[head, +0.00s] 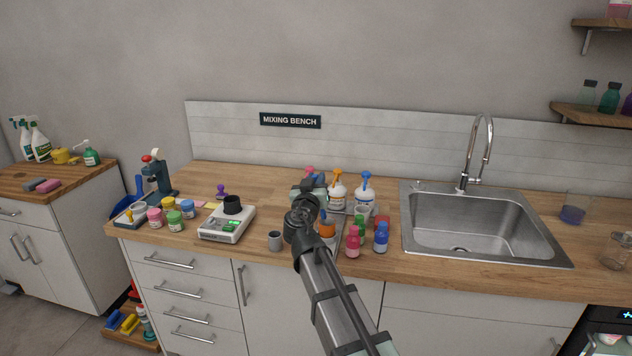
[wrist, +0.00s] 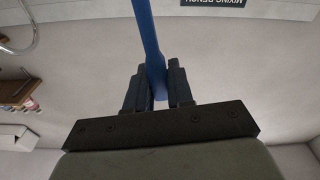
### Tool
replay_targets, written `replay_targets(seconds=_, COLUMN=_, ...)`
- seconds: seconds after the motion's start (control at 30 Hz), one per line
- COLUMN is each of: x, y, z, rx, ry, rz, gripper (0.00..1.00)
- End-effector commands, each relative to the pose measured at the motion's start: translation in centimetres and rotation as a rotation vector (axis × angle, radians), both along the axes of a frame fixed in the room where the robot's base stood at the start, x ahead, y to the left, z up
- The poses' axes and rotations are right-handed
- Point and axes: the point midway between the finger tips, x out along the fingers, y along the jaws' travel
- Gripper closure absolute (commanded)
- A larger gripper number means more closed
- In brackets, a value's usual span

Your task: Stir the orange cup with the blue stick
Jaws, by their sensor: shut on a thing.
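My gripper (wrist: 157,72) is shut on the blue stick (wrist: 150,40) in the wrist view. The stick sits between the two dark fingers and runs out of the top of that view. In the head view my gripper is over the middle of the bench, mostly hidden by my arm, and I cannot make out the stick there. An orange object (head: 327,229) stands just right of my arm, partly covered by it. It may be the orange cup, but I cannot tell for sure. Its inside is not visible.
Pink (head: 353,242) and blue (head: 381,238) bottles stand close on the right, with a red cup (head: 382,220) behind. White bottles (head: 338,195) stand further back. A scale (head: 227,223) is left; the sink (head: 470,222) is right.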

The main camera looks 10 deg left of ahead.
Motion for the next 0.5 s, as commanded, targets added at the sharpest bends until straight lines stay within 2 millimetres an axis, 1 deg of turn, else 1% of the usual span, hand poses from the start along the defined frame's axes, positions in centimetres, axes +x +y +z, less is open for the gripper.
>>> replay_targets(seconds=0.27, x=0.0, y=0.0, z=0.1, rx=0.000, ry=0.000, rz=0.000, gripper=1.00)
replay_targets(seconds=0.5, x=0.0, y=0.0, z=1.8, rx=0.001, ry=-0.001, rz=-0.001, gripper=1.00)
